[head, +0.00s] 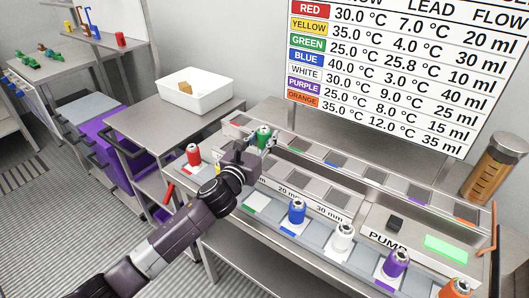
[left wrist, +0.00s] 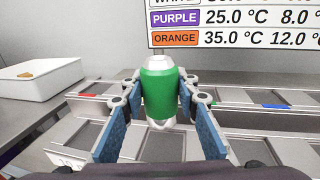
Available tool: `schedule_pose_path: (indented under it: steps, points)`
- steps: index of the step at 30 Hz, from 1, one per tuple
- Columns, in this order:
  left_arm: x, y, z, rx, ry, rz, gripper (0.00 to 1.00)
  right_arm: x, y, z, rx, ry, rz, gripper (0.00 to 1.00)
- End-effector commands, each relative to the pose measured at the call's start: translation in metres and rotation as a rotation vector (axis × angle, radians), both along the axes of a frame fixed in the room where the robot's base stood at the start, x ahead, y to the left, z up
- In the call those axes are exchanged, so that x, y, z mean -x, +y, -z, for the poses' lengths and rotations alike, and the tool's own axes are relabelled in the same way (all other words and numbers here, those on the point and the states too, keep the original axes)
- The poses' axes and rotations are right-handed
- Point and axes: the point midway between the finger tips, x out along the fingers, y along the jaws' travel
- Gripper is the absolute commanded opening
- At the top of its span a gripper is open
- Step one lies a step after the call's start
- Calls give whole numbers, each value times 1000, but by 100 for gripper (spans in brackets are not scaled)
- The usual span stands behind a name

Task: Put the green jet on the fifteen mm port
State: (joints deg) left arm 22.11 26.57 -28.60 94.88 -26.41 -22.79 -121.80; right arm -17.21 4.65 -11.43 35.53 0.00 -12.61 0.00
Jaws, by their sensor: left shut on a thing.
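The green jet (head: 263,136) is a small can with a pale top. My left gripper (head: 256,148) is shut on it and holds it upright over the left part of the grey console. In the left wrist view the green jet (left wrist: 160,92) sits between the two blue-padded fingers of my left gripper (left wrist: 160,115). Its white lower end shows below it, and I cannot tell whether it touches the console. Port labels of 20 mm (head: 288,192) and 30 mm (head: 328,212) are readable. My left arm hides labels further left, and I cannot read a fifteen mm label.
The red jet (head: 193,156), blue jet (head: 297,212), white jet (head: 342,238), purple jet (head: 396,264) and orange jet (head: 457,288) stand in the front row. The green-marked slot (head: 254,204) is empty. A white bin (head: 190,98) stands on the side table. A settings board (head: 385,70) hangs behind.

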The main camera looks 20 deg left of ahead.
Motion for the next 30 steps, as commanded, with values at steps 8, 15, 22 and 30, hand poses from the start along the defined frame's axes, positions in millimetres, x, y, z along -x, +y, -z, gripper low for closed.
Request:
schedule_pose_path:
  steps: [8,15,22,30]
  points:
    - [0,0,33,3,0,-1,0,0,0,8,0,0,0,40]
    - [0,0,49,0,-4,1,0,0,0,10,-1,0,0,40]
    - [0,0,49,-1,-4,1,0,0,1,11,-1,0,0,40]
    - [0,0,53,-1,-1,0,46,0,2,12,-2,0,0,40]
